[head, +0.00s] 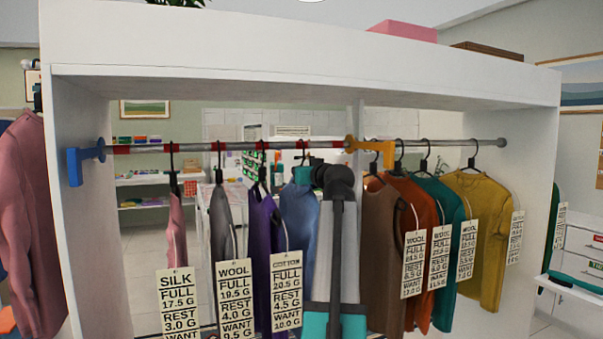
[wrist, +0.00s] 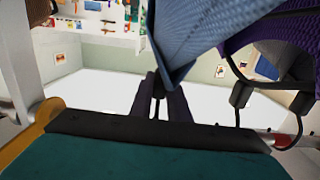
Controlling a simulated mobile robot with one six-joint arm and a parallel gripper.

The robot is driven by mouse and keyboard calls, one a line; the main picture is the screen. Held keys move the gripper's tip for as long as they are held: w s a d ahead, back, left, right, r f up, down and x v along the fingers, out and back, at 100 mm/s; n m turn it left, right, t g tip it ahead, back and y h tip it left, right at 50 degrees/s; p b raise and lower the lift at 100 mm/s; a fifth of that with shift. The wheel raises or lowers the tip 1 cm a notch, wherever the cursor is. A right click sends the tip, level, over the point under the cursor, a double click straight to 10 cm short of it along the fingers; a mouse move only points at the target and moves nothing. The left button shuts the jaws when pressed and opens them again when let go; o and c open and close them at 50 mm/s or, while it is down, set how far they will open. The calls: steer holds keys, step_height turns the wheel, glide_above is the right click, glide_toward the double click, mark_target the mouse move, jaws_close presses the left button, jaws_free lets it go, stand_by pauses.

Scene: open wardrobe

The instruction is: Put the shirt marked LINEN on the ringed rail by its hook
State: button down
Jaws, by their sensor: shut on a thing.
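My gripper (head: 304,176) is just below the rail, left of the yellow bracket, largely hidden behind my arm. In the wrist view my gripper (wrist: 158,92) is shut on a dark hanger hook, with blue cloth beside it. The blue shirt (head: 298,212) hangs there, partly covered by my arm; I see no tag on it. I cannot read LINEN on any tag. The rail's left section (head: 190,147) has red bands, and its right section is plain grey. The blue shirt's hook top appears at the banded section; I cannot tell whether it rests on it.
A purple shirt (head: 262,225) hangs close on the left, also in the wrist view (wrist: 240,38). Grey (head: 221,215) and pink (head: 177,230) garments hang further left. Brown (head: 381,240), orange, teal and mustard ones crowd the right. A yellow bracket (head: 378,146) and a blue bracket (head: 75,167) jut forward.

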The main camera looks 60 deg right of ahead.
steer(key=shift+f, duration=0.25)
steer(key=c, duration=1.6)
jaws_free()
steer(key=shift+v, duration=7)
